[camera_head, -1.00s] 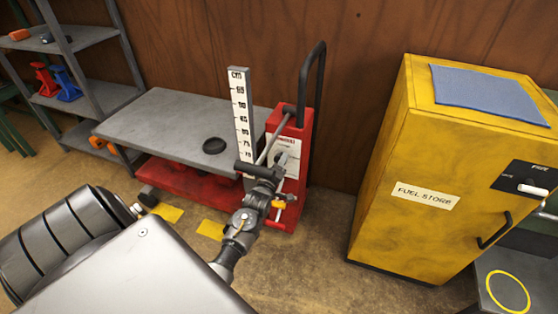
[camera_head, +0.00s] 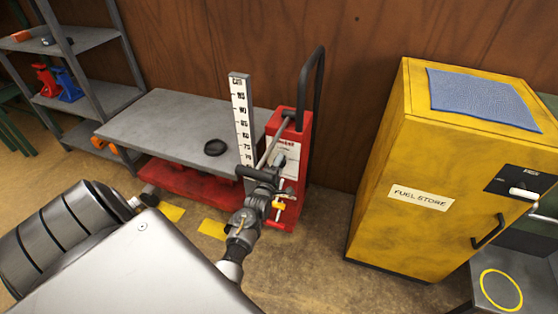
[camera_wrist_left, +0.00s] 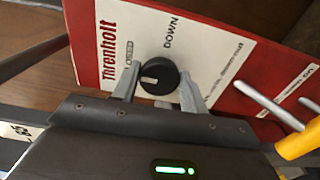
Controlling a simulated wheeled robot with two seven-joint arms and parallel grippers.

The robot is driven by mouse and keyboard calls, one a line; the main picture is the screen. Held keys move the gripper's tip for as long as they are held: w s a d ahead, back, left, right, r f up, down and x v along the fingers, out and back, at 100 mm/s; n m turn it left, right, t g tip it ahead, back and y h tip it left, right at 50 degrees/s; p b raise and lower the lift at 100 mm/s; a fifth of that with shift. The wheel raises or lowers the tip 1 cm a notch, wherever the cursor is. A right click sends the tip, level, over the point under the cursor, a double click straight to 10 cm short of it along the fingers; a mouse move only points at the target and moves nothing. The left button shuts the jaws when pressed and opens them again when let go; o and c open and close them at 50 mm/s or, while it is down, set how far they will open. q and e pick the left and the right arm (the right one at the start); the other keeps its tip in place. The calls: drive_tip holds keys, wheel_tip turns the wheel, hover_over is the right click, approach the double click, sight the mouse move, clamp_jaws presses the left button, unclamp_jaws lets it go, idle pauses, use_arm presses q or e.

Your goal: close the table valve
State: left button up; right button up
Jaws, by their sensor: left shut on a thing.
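The table valve is a round black knob (camera_wrist_left: 158,76) with a white mark, on the white label plate of the red pump unit (camera_head: 301,150). "DOWN" is printed above it; smaller lettering beside it is not clearly readable. My left gripper (camera_wrist_left: 160,84) has one grey finger on each side of the knob and is shut on it. In the head view the left gripper (camera_head: 279,168) is at the front of the red unit and hides the knob. My right gripper is not in view.
A black handle (camera_head: 318,75) rises behind the unit. A yellow lever (camera_wrist_left: 300,140) is close to the gripper. A yellow fuel cabinet (camera_head: 395,235) stands right.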

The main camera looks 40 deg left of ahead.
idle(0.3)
use_arm(q)
drive_tip(key=o, duration=0.9)
drive_tip(key=shift+o, duration=0.2)
drive_tip(key=shift+s, duration=0.1)
drive_tip(key=v, duration=1)
drive_tip(key=shift+s+d, duration=0.25)
